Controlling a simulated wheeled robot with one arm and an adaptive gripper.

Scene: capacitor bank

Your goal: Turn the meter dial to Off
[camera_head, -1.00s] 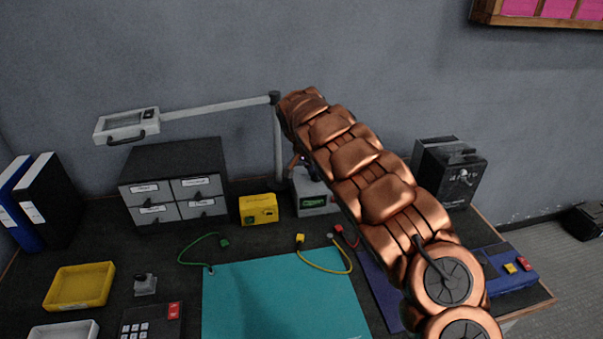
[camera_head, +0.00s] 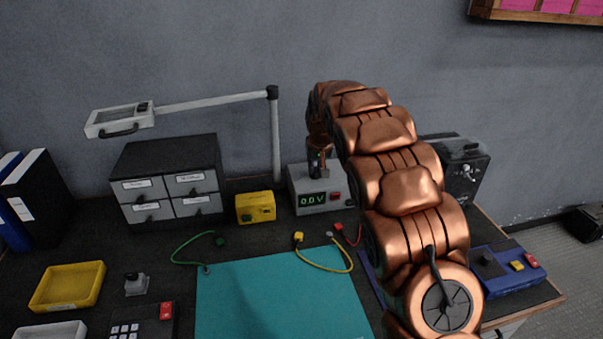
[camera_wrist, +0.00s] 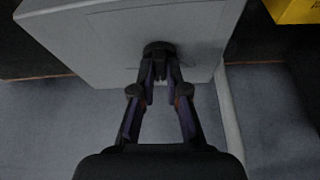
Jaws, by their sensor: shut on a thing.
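A grey box (camera_head: 325,198) with a lit green display (camera_head: 314,199) reading about 0.0V stands at the back of the bench. In the wrist view its pale surface (camera_wrist: 90,45) carries a dark round knob (camera_wrist: 158,47). My gripper (camera_wrist: 161,76) is shut on this knob, its two fingertips close together at it. In the head view my gripper (camera_head: 318,165) is small and dark, just above the grey box, and my arm comes in from the right. The knob's pointer and markings cannot be made out.
A yellow box (camera_head: 255,208) stands close left of the grey box. A lamp post (camera_head: 276,140) rises behind. A dark box (camera_head: 466,170) and a blue device (camera_head: 510,275) are at right. Green, yellow and red leads lie in front, near a teal mat (camera_head: 275,295).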

